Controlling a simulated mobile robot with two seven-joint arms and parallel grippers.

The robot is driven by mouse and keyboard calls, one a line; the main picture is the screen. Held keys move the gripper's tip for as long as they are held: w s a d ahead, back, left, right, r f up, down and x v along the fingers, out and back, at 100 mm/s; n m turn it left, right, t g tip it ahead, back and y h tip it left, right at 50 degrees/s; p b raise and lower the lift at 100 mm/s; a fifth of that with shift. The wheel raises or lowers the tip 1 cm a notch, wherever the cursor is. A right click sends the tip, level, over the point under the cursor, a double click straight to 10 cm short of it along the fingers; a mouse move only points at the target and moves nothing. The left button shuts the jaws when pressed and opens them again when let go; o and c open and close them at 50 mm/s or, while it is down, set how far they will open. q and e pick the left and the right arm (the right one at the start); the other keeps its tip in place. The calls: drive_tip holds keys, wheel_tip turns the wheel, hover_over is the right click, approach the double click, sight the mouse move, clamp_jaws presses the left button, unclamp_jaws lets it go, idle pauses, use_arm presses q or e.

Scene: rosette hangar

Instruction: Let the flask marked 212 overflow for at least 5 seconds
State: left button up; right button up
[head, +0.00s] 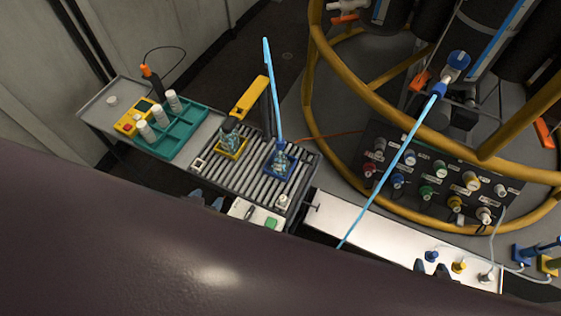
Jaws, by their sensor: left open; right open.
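Two small flasks stand on a slatted grate. One flask (231,141) sits in a yellow holder with a dark top. The other flask (280,162) sits in a blue holder under a light-blue hose (272,90). No number is readable on either, so I cannot tell which is marked 212 or whether one overflows. My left gripper (206,201) is open at the grate's near left edge, below the flasks. My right gripper (433,268) is open by the white bench at the lower right. Both are largely hidden by the dark shape in front.
A teal rack (178,133) with white-capped bottles and a yellow meter (133,118) stand on the left tray. A black panel (432,178) of coloured knobs lies inside yellow rails. Another light-blue hose (395,160) slants down across the white bench (370,232).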

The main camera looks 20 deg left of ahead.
use_arm(q)
clamp_jaws()
idle(0.6)
idle(0.3)
idle(0.4)
